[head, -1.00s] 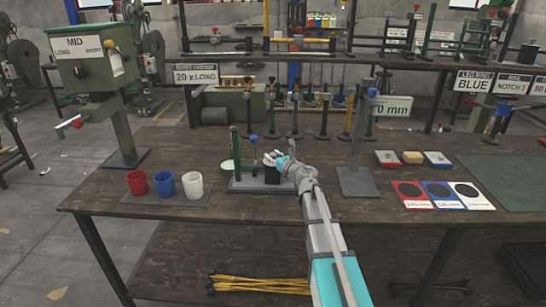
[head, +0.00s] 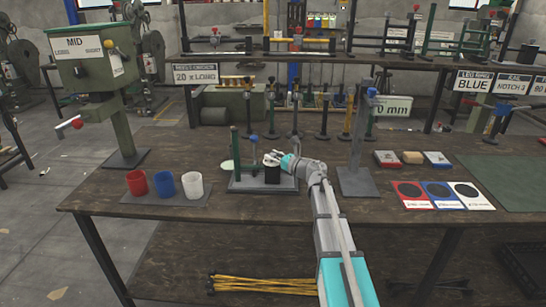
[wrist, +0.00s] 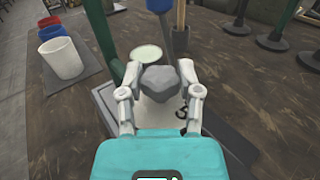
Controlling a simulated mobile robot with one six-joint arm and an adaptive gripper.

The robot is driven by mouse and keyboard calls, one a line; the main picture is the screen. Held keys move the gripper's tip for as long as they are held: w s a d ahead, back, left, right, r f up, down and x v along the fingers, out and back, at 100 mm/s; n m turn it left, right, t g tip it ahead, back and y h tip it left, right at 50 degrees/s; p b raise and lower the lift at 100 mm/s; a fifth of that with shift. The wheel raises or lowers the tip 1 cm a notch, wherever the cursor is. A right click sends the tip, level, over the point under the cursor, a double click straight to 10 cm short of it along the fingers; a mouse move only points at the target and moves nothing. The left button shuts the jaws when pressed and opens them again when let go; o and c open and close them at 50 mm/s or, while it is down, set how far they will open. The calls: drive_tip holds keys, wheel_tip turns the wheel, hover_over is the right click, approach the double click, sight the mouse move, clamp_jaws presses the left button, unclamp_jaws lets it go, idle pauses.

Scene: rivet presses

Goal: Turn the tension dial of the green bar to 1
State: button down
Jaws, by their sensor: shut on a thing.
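The dial is a grey faceted knob (wrist: 167,84) over a pale face with dark marks, in the middle of the wrist view. The marks are partly covered, and I cannot read the setting. My gripper (head: 271,160) is shut on the knob, with one finger on each side; its fingers also show in the wrist view (wrist: 160,98). In the head view the knob is hidden by my fingers, above a black block (head: 272,175). Green uprights (head: 235,150) stand on the same grey base plate (head: 245,187), just left of my gripper.
Red, blue and white cups (head: 192,186) stand on a mat to the left. A grey post (head: 357,150) on a plate stands close to the right of my arm. Several dark posts (head: 322,120) stand behind. The table front is clear.

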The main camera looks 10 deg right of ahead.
drive_tip(key=shift+c, duration=1.3)
unclamp_jaws()
drive_tip(key=v, duration=1.2)
